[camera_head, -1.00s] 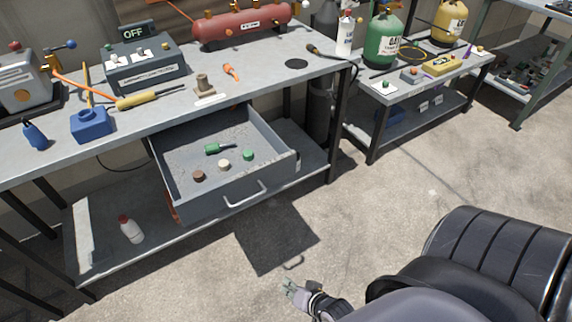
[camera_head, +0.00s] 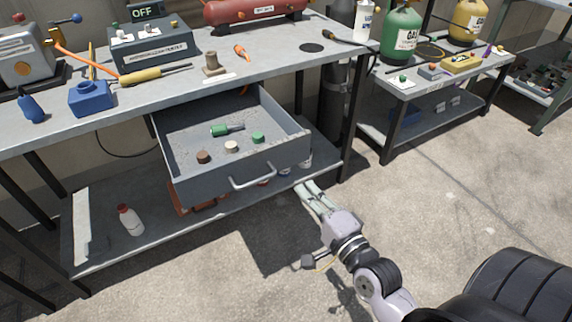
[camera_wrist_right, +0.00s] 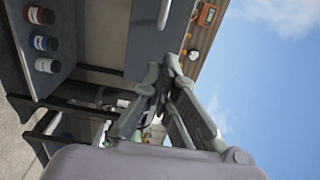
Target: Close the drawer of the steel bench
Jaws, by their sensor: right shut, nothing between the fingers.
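The grey drawer (camera_head: 210,177) of the steel bench (camera_head: 240,72) is pulled out under the worktop. A green-handled tool and a few small caps lie inside it. Its pale bar handle (camera_head: 254,178) is on the front panel. My right gripper (camera_head: 308,188) is shut and empty, just right of the handle and slightly lower, near the drawer's front right corner. In the right wrist view the gripper (camera_wrist_right: 166,68) is close to the grey drawer front (camera_wrist_right: 152,42), with the handle (camera_wrist_right: 165,12) beyond. I cannot tell whether it touches. My left gripper is out of view.
The bench's lower shelf (camera_head: 152,226) holds a white bottle with a red cap (camera_head: 129,220). A dark bench leg (camera_head: 355,120) stands right of the drawer. A second bench (camera_head: 440,92) with gas cylinders is at the right. The concrete floor in front is clear.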

